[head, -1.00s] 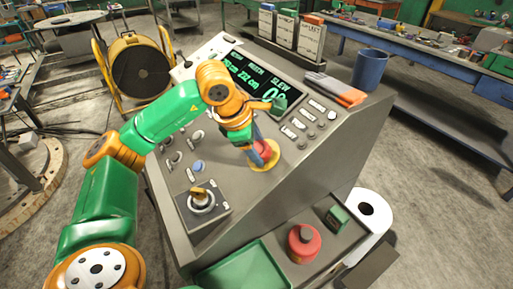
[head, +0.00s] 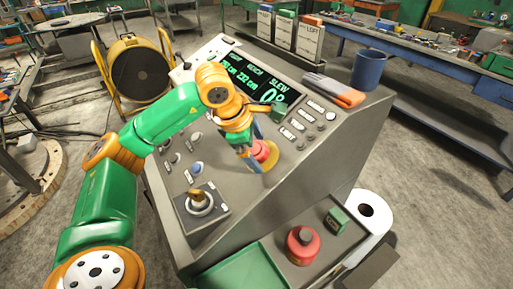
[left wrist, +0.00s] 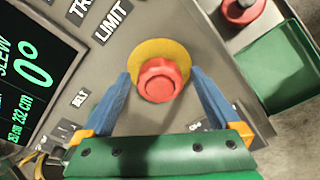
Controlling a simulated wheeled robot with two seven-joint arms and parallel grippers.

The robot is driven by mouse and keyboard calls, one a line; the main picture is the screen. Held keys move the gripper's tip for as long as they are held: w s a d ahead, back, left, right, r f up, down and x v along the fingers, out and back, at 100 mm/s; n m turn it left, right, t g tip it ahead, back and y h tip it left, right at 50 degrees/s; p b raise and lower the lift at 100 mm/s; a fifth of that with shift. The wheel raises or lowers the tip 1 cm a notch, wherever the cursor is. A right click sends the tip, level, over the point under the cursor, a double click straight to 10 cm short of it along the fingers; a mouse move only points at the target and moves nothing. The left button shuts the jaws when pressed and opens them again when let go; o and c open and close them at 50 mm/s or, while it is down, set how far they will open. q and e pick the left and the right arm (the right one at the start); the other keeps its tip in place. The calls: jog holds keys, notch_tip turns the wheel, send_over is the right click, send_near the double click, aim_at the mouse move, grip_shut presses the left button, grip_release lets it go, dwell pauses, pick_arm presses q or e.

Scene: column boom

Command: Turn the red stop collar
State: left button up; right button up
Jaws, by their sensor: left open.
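The red stop collar (left wrist: 163,80) is a scalloped red knob on a round yellow plate (left wrist: 160,46) on the sloping console face. In the head view the collar (head: 262,150) is partly hidden behind my left gripper. My left gripper (left wrist: 160,76) is open, with one blue finger on each side of the collar in the left wrist view. A gap shows between each fingertip and the collar; how high the tips are above the plate I cannot tell. In the head view the left gripper (head: 252,163) reaches down at the collar. My right gripper is not in view.
Around the collar are a screen (head: 255,80) with green readouts, a joystick (head: 200,198), and several buttons and switches. Gloves (head: 335,90) and a blue cup (head: 369,68) sit on the console's top edge. A red round object (head: 303,245) stands on the lower shelf.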

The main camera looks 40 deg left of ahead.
pick_arm(q)
jog(key=shift+r, duration=0.1)
jog(key=v, duration=0.7)
